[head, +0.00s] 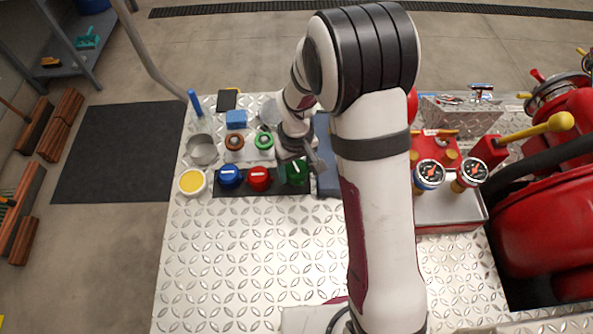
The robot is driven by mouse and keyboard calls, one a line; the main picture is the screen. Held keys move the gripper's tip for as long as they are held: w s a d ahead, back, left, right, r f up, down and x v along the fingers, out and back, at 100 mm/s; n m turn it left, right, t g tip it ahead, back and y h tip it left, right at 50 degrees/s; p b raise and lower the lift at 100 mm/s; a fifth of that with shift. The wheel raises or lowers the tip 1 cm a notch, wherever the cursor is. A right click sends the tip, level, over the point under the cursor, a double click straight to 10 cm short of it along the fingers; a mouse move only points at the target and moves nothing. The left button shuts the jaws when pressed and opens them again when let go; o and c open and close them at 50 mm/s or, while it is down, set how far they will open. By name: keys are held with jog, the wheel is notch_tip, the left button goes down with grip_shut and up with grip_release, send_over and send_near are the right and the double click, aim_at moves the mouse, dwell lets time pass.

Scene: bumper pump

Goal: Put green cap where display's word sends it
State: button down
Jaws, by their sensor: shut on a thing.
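The green cap (293,173) is at the right end of a dark strip, beside the red cap (259,179) and the blue cap (230,176). Its white line is turned, unlike the level lines on the other two. My gripper (303,161) reaches down at the green cap, shut on it, and covers part of it. I cannot tell whether the cap is lifted off the strip. A small black device (228,99) at the back left may be the display; no word can be read.
Behind the caps stand a light plate with a brown ring (234,142) and a green ring (264,140), and a blue block (236,119). A metal cup (202,149) and a yellow-filled dish (193,182) stand left. Gauges (429,174) stand right. The front tread plate (240,260) is clear.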

aim_at(296, 177)
jog(key=shift+f, duration=1.1)
jog(key=shift+f, duration=0.6)
jog(key=shift+c, duration=1.4)
grip_release()
notch_tip(296, 177, up, 13)
jog(key=shift+r, duration=0.15)
jog(key=s+d+r+m, duration=0.1)
jog(key=s+r+m, duration=0.1)
jog(key=s, duration=0.5)
jog(key=s+d+r+m+y, duration=0.1)
jog(key=s+d+r+m, duration=0.1)
jog(key=s, duration=0.6)
jog(key=s+d+r+m, duration=0.2)
jog(key=s+r+m, duration=0.2)
jog(key=s+m, duration=0.2)
jog(key=shift+s+r+y, duration=0.2)
jog(key=shift+s+y, duration=0.2)
jog(key=shift+s, duration=0.65)
